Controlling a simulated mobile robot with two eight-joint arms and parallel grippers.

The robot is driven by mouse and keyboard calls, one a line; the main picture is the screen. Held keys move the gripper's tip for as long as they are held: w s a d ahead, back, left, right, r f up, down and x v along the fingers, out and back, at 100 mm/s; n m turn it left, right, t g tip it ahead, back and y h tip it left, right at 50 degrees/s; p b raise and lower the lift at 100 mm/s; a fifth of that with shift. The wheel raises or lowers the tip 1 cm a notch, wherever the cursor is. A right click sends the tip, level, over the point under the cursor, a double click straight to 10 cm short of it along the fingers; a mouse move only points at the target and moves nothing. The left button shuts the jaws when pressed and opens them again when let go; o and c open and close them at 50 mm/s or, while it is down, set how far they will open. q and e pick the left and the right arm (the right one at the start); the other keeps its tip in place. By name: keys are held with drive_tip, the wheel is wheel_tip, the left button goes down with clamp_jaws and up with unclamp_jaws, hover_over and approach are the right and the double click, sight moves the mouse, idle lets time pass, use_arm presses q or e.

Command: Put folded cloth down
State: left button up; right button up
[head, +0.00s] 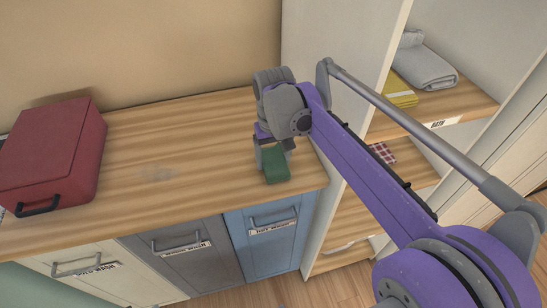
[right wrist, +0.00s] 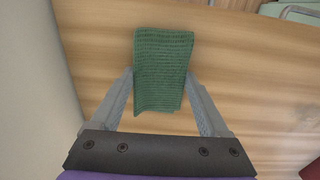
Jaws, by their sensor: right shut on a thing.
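My right gripper (head: 272,150) is over the right end of the wooden counter and shut on a green folded cloth (head: 275,166). In the right wrist view the cloth (right wrist: 162,70) sits between the two grey fingers (right wrist: 160,95), one touching each side. It has a ribbed, woven texture. I cannot tell from these views whether its underside touches the counter. My left gripper is not in view.
The wooden counter (head: 190,137) is mostly clear to the left of the cloth. A red box (head: 55,150) stands at its left end. Labelled drawers, including a blue one (head: 262,245), are below. A shelf unit with a grey towel (head: 424,68) and yellow cloth (head: 400,92) stands to the right.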

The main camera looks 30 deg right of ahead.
sight(273, 160)
drive_tip(key=o, duration=1.3)
drive_tip(key=shift+f, duration=0.1)
wheel_tip(273, 160, up, 12)
drive_tip(key=shift+r+p, duration=0.2)
drive_tip(key=shift+p, duration=0.7)
drive_tip(key=s+a+f+n+t+p, duration=0.1)
drive_tip(key=s+a+f+p, duration=0.1)
drive_tip(key=s+f, duration=0.2)
drive_tip(key=s+a+f+n+t+p, duration=0.1)
drive_tip(key=s+a+f+t+p, duration=0.1)
drive_tip(key=s+f, duration=0.2)
drive_tip(key=s+a+f+t+p, duration=0.2)
drive_tip(key=s+f+p, duration=0.1)
drive_tip(key=s+f, duration=0.2)
drive_tip(key=shift+s+a+n, duration=0.2)
drive_tip(key=shift+s, duration=0.4)
drive_tip(key=shift+s+a+n, duration=0.2)
drive_tip(key=shift+s, duration=0.35)
